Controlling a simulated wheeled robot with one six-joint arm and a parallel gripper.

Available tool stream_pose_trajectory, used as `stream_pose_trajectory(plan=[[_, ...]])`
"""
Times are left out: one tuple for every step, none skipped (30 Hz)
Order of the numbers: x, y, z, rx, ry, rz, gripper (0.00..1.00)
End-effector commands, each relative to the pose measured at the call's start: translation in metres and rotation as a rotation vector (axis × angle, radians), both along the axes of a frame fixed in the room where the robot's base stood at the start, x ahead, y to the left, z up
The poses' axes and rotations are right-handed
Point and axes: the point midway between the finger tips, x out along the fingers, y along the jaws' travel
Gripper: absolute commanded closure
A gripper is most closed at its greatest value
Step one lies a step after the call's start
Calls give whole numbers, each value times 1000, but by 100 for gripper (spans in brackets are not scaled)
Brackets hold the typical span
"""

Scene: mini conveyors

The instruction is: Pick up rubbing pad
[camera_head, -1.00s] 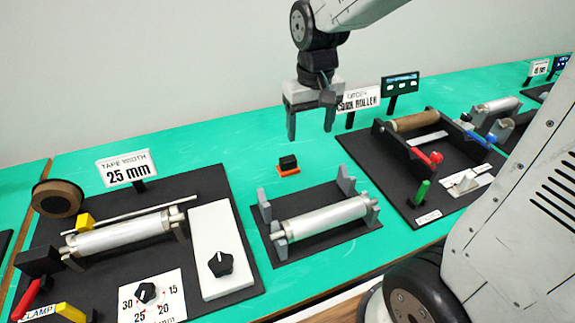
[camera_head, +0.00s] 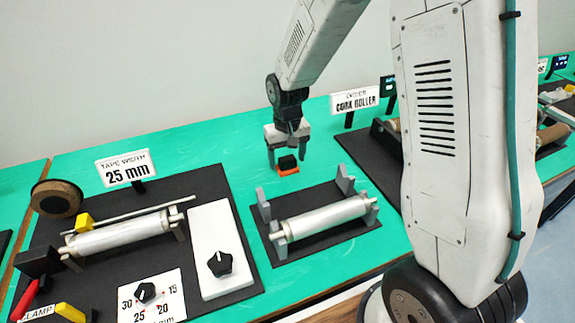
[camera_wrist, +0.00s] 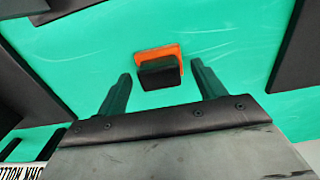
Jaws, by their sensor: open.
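The rubbing pad (camera_head: 288,166), a small block with a black top and an orange base, rests on the green table behind the metal roller stand. It also shows in the wrist view (camera_wrist: 158,70), a little beyond the fingertips and between their lines. My gripper (camera_head: 286,163) is open and points down at the pad, with a finger on each side in the head view. In the wrist view my gripper (camera_wrist: 161,80) has its two dark fingers spread and nothing between them. I cannot tell exactly how high the fingertips are above the table.
A roller stand with a metal roller (camera_head: 322,219) stands just in front of the pad. A tape station with a white panel (camera_head: 212,228) is at the left. Green table around the pad is clear.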

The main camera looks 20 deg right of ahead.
Motion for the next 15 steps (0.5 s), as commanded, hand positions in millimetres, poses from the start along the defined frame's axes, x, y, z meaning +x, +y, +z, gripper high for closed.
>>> stream_pose_trajectory(plan=[[-1, 0, -5, 0, 3, 0, 31], [-1, 0, -7, 0, 2, 0, 31], [0, 0, -9, 0, 1, 0, 31], [0, 0, -9, 0, 0, 0, 31], [0, 0, -10, 0, -1, 0, 31], [0, 0, -10, 0, -1, 0, 31], [0, 0, -10, 0, -1, 0, 31], [0, 0, -10, 0, -1, 1, 31], [0, 0, -9, 0, -1, 1, 31], [0, 0, -9, 0, -1, 1, 31], [0, 0, -9, 0, -1, 1, 39], [0, 0, -9, 0, -1, 1, 50], [0, 0, -9, 0, -1, 1, 59], [0, 0, -9, 0, -1, 1, 67], [0, 0, -9, 0, -1, 1, 78]])
